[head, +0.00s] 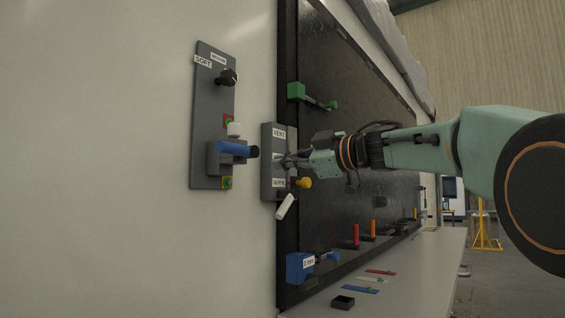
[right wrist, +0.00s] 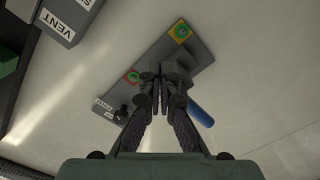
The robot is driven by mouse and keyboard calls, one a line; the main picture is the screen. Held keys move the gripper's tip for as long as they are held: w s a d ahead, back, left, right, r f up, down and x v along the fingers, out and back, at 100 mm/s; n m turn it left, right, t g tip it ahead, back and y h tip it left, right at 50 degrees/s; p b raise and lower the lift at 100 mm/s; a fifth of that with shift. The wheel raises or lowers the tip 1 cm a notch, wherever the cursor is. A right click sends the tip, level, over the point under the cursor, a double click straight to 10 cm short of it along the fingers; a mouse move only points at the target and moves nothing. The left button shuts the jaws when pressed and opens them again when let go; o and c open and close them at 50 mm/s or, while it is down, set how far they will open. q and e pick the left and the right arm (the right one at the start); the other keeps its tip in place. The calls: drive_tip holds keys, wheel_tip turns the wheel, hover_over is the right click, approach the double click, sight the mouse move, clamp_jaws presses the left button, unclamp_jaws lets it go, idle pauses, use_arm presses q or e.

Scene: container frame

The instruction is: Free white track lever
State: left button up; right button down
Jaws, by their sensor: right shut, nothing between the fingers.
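A grey panel (head: 211,115) on the white wall carries a black knob (head: 227,77), a short white knob (head: 234,129) and a blue handle (head: 234,149). A narrower grey box (head: 268,145) labelled VENT, right of it, has a white lever (head: 286,207) tilted at its lower end and a yellow knob (head: 304,183). I cannot tell which white part is the track lever. My right gripper (head: 286,160) is shut and empty, in front of the box's middle in the head view. In the right wrist view, its fingertips (right wrist: 160,72) overlap the panel (right wrist: 152,62), partly hiding it; the blue handle (right wrist: 200,114) shows beside them.
A green lever (head: 312,97) and a blue lever block (head: 300,267) are mounted on the dark board's edge. A shelf (head: 425,262) below holds small flat pieces and a black tray (head: 343,302). The wall left of the panel is clear.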

drive_tip(key=shift+s+a+f+n+b, duration=0.1)
drive_tip(key=shift+s+f+n+b, duration=0.25)
drive_tip(key=shift+f+n+b, duration=0.35)
idle(0.6)
drive_tip(key=shift+s+d, duration=0.1)
drive_tip(key=shift+d, duration=0.15)
drive_tip(key=shift+a, duration=0.2)
drive_tip(key=shift+d, duration=0.2)
